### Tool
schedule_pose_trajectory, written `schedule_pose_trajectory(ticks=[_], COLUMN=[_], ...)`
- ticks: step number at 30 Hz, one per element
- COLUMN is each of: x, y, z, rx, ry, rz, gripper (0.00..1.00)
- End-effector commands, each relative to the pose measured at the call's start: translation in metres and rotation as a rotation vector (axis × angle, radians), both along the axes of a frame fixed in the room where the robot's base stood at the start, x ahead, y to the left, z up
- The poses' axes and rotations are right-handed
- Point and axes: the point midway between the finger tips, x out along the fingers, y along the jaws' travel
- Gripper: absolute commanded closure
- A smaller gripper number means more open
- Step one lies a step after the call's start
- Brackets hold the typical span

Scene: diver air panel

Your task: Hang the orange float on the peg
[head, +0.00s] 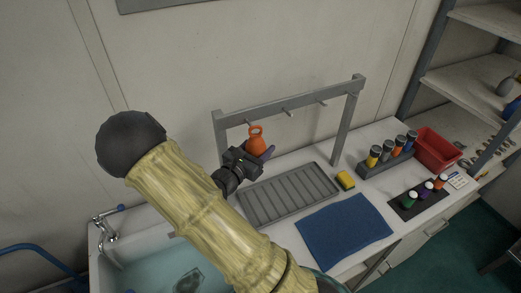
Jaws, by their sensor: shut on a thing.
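The orange float (256,146) has a ring at its top and is held upright by my gripper (262,154). My gripper is shut on its body, which the fingers partly hide. A grey rack (345,124) stands at the back of the counter, with several short pegs on its crossbar. The left peg (249,123) is right by the float's ring in the picture. I cannot tell whether the ring is around the peg or in front of it. The middle peg (289,113) and the right peg (323,103) are bare.
A grey ribbed tray (290,196) lies under the rack. A blue cloth (343,231), a yellow sponge (345,180), a bottle holder (386,165) and a red bin (435,150) are to the right. A water-filled sink (150,270) is at left front.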

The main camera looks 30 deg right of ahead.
Motion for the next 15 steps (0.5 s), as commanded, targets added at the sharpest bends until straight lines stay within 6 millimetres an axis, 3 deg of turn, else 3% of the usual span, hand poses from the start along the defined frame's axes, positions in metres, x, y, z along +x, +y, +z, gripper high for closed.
schedule_pose_trajectory(ticks=[15], x=[0.025], y=[0.0], z=[-0.001], rx=[0.0], ry=[-0.001], rz=[0.001], gripper=[0.71])
